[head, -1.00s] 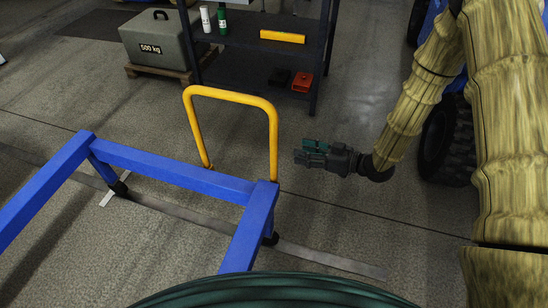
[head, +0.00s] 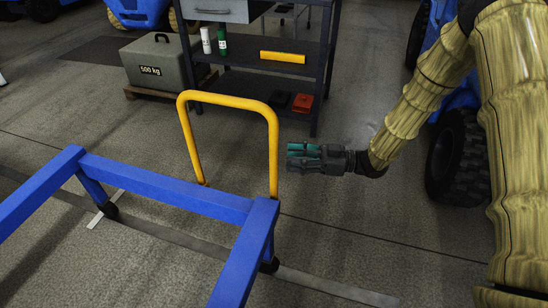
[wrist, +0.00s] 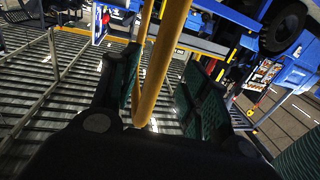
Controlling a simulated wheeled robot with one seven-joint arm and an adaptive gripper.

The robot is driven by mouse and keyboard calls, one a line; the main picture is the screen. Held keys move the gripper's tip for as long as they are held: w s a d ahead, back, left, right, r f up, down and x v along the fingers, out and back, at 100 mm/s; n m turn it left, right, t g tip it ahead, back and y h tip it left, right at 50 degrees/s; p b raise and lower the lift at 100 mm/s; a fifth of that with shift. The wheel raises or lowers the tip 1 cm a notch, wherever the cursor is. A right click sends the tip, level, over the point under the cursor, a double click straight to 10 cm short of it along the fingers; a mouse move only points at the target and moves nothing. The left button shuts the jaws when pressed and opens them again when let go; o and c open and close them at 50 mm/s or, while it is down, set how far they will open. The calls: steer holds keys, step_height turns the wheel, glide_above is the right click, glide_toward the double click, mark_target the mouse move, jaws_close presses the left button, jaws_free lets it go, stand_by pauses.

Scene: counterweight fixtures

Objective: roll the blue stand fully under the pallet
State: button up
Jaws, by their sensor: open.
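The blue stand (head: 165,185) is a low frame of blue beams on dark casters, at the lower left of the head view. A yellow hoop handle (head: 273,150) rises from its far side near the right corner. My gripper (head: 290,157) is open just right of the handle's right post, at about mid-height, pointing left. In the wrist view, the yellow handle (wrist: 160,65) shows between the two spread fingers of my gripper (wrist: 160,90); contact cannot be told. A wooden pallet (head: 140,93) lies under a grey 500 kg block (head: 152,68) at the back left.
A dark shelf unit (head: 325,85) with bottles, a yellow item and a red item stands behind the handle. A blue vehicle with a large black tyre (head: 458,155) is at the right. A flat metal strip (head: 330,285) crosses the floor near the casters. Floor between stand and shelf is clear.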

mark_target(274, 155)
steer(key=shift+w+a+b, duration=0.2)
steer(key=shift+a+b, duration=0.05)
steer(key=shift+a, duration=1.3)
steer(key=shift+w+a+b, duration=0.2)
steer(key=shift+a+b, duration=0.05)
steer(key=shift+a, duration=1.3)
jaws_close()
